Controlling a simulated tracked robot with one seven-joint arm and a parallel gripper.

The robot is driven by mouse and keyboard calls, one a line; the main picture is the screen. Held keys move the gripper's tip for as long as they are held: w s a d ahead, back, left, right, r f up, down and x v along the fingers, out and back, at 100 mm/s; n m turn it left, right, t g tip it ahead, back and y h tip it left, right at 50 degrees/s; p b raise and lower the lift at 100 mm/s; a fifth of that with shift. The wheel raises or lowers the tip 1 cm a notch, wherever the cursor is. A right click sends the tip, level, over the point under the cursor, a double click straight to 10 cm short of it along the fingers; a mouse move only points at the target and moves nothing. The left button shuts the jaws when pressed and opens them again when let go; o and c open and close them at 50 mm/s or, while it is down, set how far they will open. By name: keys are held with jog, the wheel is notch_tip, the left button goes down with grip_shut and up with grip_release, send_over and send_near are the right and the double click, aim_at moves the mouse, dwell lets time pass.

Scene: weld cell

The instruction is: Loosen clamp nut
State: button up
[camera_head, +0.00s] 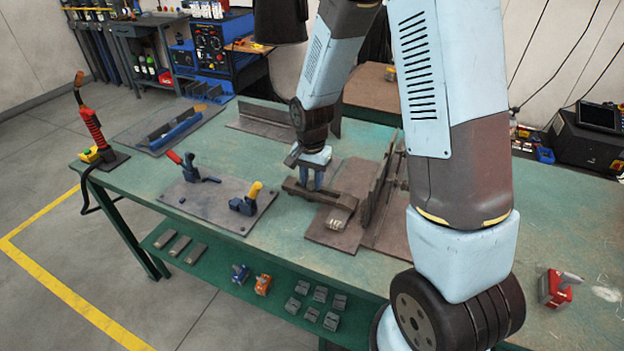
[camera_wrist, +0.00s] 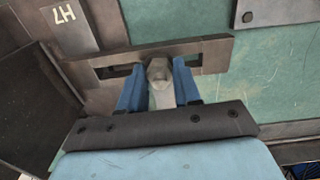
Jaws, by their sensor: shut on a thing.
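The clamp nut (camera_wrist: 158,70) is a grey hex nut in the wrist view. It sits over the slotted clamp bar (camera_wrist: 215,52), a dark steel strap lying flat. My gripper (camera_wrist: 159,85) has its two blue fingers on either side of the nut and is shut on it. In the head view my gripper (camera_head: 314,180) points down at the clamp bar (camera_head: 300,190), and the nut is hidden by the fingers. The bar's right end reaches a block marked H7 (camera_head: 338,219) on a brown plate.
Upright steel plates (camera_head: 378,190) stand just right of my gripper. A grey plate with red-handled (camera_head: 183,165) and yellow-handled (camera_head: 247,198) toggle clamps lies to the left. A welding torch (camera_head: 92,130) stands at the far left corner. A red block (camera_head: 556,288) lies at the right.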

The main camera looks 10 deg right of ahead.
jog(key=n, duration=0.4)
jog(key=shift+n, duration=0.3)
jog(key=n, duration=0.3)
jog(key=shift+n, duration=0.4)
jog(key=n, duration=1.2)
jog(key=shift+n, duration=0.3)
jog(key=n, duration=0.3)
jog(key=shift+n, duration=0.3)
jog(key=n, duration=0.3)
jog(key=shift+n, duration=0.3)
jog(key=n, duration=0.4)
jog(key=shift+n, duration=0.3)
